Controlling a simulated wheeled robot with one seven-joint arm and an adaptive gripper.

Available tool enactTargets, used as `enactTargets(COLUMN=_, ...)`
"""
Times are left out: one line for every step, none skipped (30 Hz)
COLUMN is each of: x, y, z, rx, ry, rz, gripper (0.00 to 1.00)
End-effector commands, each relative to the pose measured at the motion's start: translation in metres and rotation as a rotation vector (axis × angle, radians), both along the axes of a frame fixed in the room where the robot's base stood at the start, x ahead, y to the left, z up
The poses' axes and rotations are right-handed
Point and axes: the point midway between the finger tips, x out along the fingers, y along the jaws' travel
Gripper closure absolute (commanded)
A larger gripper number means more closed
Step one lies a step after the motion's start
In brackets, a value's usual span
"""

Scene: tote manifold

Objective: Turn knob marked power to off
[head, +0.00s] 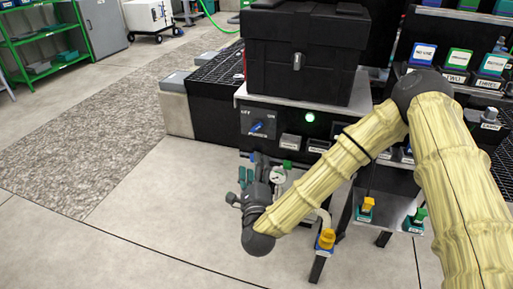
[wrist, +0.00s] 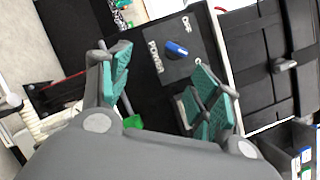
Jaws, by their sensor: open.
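The power knob (head: 257,127) is blue and sits on a black panel (head: 246,118) on the front of the station, with OFF printed at its upper left, ON at its upper right and POWER below. In the wrist view the blue knob (wrist: 176,49) shows ahead, between and beyond the fingertips. I cannot tell for sure which mark it points to. My gripper (head: 252,172) is below and in front of the panel in the head view. In the wrist view my gripper (wrist: 165,82) has its teal finger pads spread, with nothing between them. It is apart from the knob.
A round green light (head: 309,117) glows right of the panel. A black case (head: 300,55) stands above it. Valves and a gauge (head: 278,175) sit low behind my gripper, with a yellow-handled valve (head: 326,239) nearby. Labelled bins (head: 455,70) are at the right.

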Motion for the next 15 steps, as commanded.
enactTargets(x=0.004, y=-0.002, z=0.000, rx=0.044, ry=-0.028, rz=-0.016, gripper=0.38)
enactTargets(x=0.005, y=-0.003, z=0.003, rx=0.068, ry=-0.042, rz=-0.021, gripper=0.38)
enactTargets(x=0.006, y=-0.004, z=0.008, rx=0.095, ry=-0.059, rz=-0.029, gripper=0.38)
enactTargets(x=0.007, y=-0.005, z=0.010, rx=0.111, ry=-0.068, rz=-0.033, gripper=0.38)
enactTargets(x=0.008, y=-0.005, z=0.013, rx=0.124, ry=-0.076, rz=-0.036, gripper=0.38)
enactTargets(x=0.009, y=-0.006, z=0.015, rx=0.137, ry=-0.084, rz=-0.040, gripper=0.38)
enactTargets(x=0.010, y=-0.006, z=0.016, rx=0.143, ry=-0.088, rz=-0.042, gripper=0.38)
enactTargets(x=0.011, y=-0.007, z=0.018, rx=0.148, ry=-0.090, rz=-0.043, gripper=0.38)
enactTargets(x=0.013, y=-0.007, z=0.019, rx=0.151, ry=-0.093, rz=-0.044, gripper=0.38)
enactTargets(x=0.015, y=-0.007, z=0.020, rx=0.151, ry=-0.094, rz=-0.045, gripper=0.38)
enactTargets(x=0.017, y=-0.007, z=0.021, rx=0.151, ry=-0.094, rz=-0.045, gripper=0.38)
enactTargets(x=0.022, y=-0.007, z=0.022, rx=0.150, ry=-0.093, rz=-0.044, gripper=0.38)
enactTargets(x=0.025, y=-0.007, z=0.022, rx=0.150, ry=-0.094, rz=-0.045, gripper=0.38)
enactTargets(x=0.029, y=-0.008, z=0.023, rx=0.149, ry=-0.094, rz=-0.045, gripper=0.38)
enactTargets(x=0.035, y=-0.008, z=0.025, rx=0.149, ry=-0.093, rz=-0.045, gripper=0.38)
